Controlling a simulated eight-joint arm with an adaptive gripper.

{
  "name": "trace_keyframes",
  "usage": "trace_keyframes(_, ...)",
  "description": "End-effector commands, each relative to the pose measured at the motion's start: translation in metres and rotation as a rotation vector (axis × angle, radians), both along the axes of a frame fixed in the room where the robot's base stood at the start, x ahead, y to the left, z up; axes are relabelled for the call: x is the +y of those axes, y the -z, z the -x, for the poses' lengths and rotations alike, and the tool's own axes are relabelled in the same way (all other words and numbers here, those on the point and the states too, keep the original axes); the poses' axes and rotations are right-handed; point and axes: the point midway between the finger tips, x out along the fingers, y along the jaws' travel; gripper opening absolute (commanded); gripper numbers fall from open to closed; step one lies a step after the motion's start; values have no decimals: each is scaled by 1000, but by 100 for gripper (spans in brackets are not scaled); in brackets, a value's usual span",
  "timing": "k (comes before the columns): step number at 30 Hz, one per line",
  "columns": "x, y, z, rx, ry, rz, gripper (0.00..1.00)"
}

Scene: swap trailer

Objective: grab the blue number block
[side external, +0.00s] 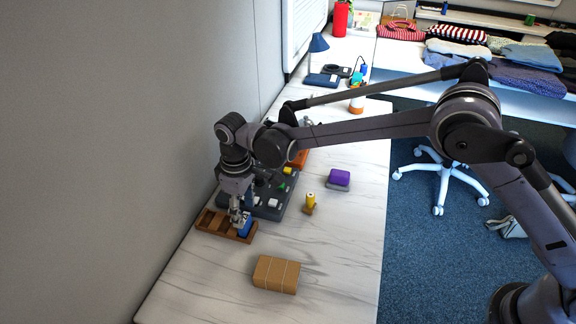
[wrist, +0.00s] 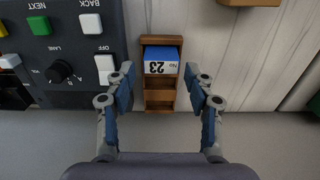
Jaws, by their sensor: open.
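The blue number block (wrist: 161,55) sits in the end compartment of a wooden tray. Its white face shows "23" upside down in the wrist view. In the side external view the blue block (side external: 244,229) is at the tray's right end, partly behind my gripper. The wooden tray (side external: 207,221) has several compartments; the others in sight look empty. My gripper (wrist: 161,77) is open, with one finger on each side of the tray and block in the wrist view. In the side external view my gripper (side external: 238,217) is over the block; I cannot tell if it touches.
A dark control panel (wrist: 65,50) with buttons and a knob stands beside the tray. A cardboard box (side external: 276,274), a yellow object (side external: 310,200) and a purple block (side external: 339,178) stand on the table. A wall borders the table's left side.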

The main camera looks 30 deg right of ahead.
Motion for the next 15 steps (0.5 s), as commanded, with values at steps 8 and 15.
trace_keyframes(8, 3, 34, 0, 0, 0, 0, 54)
trace_keyframes(15, 3, 51, 0, 0, 0, -1, 54)
